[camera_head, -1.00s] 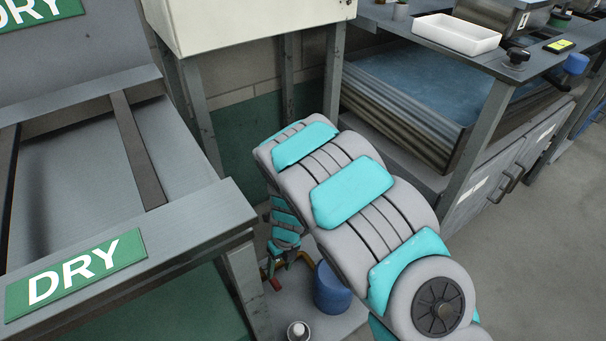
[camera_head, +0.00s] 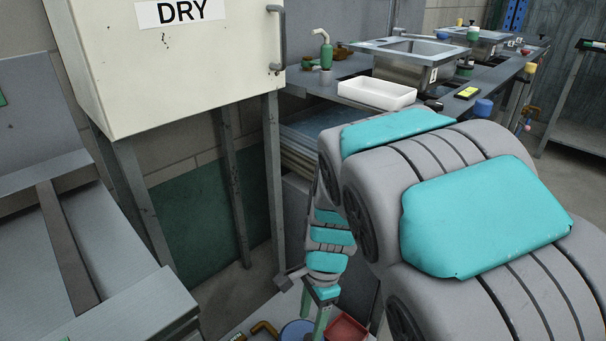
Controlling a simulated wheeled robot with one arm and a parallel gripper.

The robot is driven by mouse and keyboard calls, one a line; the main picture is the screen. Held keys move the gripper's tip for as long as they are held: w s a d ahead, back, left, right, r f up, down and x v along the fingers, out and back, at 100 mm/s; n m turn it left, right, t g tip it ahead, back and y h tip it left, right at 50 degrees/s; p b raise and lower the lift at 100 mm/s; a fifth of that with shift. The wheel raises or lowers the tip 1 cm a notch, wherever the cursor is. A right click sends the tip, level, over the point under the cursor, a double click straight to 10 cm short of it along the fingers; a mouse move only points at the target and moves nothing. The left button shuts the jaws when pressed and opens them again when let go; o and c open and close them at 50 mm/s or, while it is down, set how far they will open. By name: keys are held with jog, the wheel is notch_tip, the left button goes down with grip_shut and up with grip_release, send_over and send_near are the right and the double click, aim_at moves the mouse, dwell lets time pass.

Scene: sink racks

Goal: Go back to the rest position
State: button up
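My arm reaches in from the right, its grey and turquoise links large in front. It bends down to my gripper (camera_head: 314,310), small near the bottom middle. Two green fingers show there, seemingly apart with nothing visible between them. The gripper hangs above a low surface with a red tray (camera_head: 346,330) and a blue round thing (camera_head: 297,331), both partly cut off by the picture's lower edge.
A cream cabinet marked DRY (camera_head: 180,70) stands on metal legs at the upper left. A sloped metal rack (camera_head: 130,290) is at the lower left. A counter holds a white tray (camera_head: 377,94) and a sink (camera_head: 415,52). Floor shows at the right.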

jog(key=s+d+r+n, duration=0.4)
jog(key=s+d+n, duration=0.2)
jog(key=s, duration=0.2)
jog(key=s+d+r+n+h, duration=0.1)
jog(key=s+d+r+n, duration=0.4)
jog(key=s+d+n, duration=0.2)
jog(key=shift+s+d+h, duration=0.15)
jog(key=shift+s+h, duration=0.15)
jog(key=shift+s, duration=0.85)
jog(key=shift+o, duration=0.3)
